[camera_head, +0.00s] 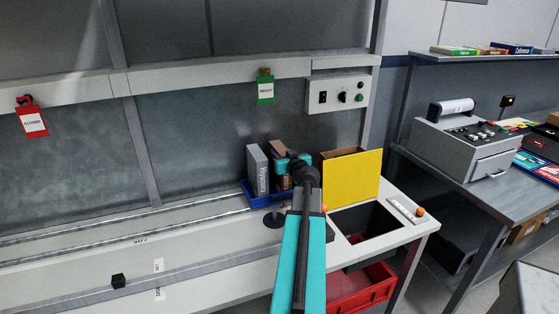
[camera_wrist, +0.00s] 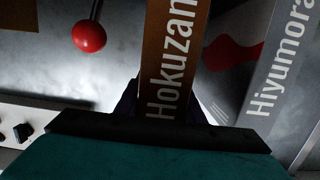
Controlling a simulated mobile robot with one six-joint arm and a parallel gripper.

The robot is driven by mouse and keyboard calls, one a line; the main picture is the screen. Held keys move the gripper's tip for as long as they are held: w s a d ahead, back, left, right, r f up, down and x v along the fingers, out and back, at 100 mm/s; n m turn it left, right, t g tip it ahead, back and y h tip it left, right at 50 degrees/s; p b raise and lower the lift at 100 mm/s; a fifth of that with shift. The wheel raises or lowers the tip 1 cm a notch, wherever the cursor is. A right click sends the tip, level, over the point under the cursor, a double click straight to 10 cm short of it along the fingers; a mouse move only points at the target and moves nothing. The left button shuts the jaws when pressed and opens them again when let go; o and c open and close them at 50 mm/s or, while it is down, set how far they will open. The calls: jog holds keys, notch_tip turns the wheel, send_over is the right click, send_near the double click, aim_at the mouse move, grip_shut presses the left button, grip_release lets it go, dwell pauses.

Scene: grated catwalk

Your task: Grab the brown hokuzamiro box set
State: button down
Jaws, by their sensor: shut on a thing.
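The brown Hokuzamiro box set (camera_head: 284,183) is in the blue holder (camera_head: 257,199), partly hidden behind my arm and gripper. In the wrist view its brown spine (camera_wrist: 173,50) stands between my fingers, with the start of the name readable. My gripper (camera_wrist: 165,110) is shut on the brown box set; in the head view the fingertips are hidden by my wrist. A grey Hiyumora box (camera_head: 257,170) stands just left of it in the head view, and on the right in the wrist view (camera_wrist: 283,65). I cannot tell whether the brown box touches the holder's floor.
A yellow panel (camera_head: 353,178) stands close to the right of my gripper, beside an opening in the bench. A red crate (camera_head: 362,290) is below. A control box (camera_head: 340,95) is above. A red ball knob (camera_wrist: 89,36) shows in the wrist view. The bench's left is mostly clear.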

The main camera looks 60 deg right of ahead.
jog(key=shift+r, duration=0.15)
notch_tip(320, 180, up, 12)
jog(key=shift+f+b, duration=0.2)
jog(key=shift+b, duration=0.5)
jog(key=f+b+v, duration=0.2)
jog(key=b+v, duration=1)
jog(key=v, duration=0.5)
jog(key=shift+s+a+f, duration=0.2)
jog(key=shift+s+a, duration=0.15)
jog(key=shift+s, duration=0.05)
jog(key=shift+a, duration=0.1)
dwell(0.6)
